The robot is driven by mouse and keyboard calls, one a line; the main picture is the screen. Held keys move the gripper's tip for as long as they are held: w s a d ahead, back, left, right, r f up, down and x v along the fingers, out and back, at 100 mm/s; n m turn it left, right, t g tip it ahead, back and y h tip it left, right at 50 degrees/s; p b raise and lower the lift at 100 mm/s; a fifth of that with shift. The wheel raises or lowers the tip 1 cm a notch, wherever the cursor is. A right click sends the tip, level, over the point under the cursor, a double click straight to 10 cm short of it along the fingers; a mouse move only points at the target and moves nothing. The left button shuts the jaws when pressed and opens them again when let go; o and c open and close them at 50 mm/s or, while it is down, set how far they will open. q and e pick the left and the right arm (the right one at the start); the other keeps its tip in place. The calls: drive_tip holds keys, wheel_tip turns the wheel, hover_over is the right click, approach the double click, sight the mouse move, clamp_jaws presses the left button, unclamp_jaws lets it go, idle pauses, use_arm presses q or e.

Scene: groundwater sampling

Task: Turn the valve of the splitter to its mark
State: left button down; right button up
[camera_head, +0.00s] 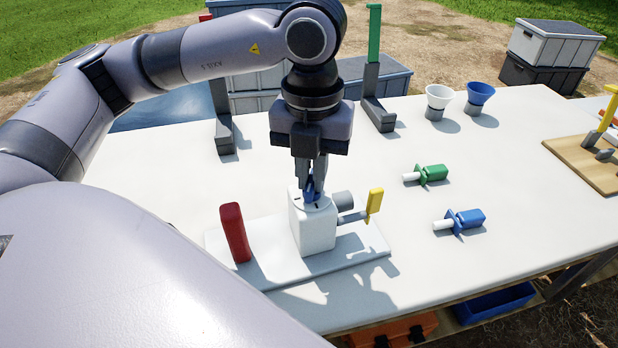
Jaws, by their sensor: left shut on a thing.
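The splitter is a white block (313,228) standing on a white base plate (275,266) near the front of the table. A blue valve handle (310,187) sits on top of the block. My left gripper (312,180) comes straight down from above and is shut on the blue valve handle; its fingers hide much of the handle. A dark mark shows on the block's top beside the handle, but I cannot tell whether the handle lines up with it. A grey cylinder and a yellow lever (375,200) stick out from the block's right side. My right gripper is not in view.
A red upright block (235,232) stands at the left of the base plate. Green (431,174) and blue (466,220) plug-like parts lie to the right. White (438,98) and blue (480,95) funnels and a green-topped stand (374,60) are behind. The table's front right is clear.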

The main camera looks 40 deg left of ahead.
use_arm(q)
drive_tip(key=n, duration=0.6)
drive_tip(key=c, duration=1.1)
unclamp_jaws()
wheel_tip(320, 180, up, 7)
drive_tip(key=shift+r+p, duration=0.1)
drive_tip(key=shift+p, duration=0.3)
drive_tip(key=shift+r, duration=0.1)
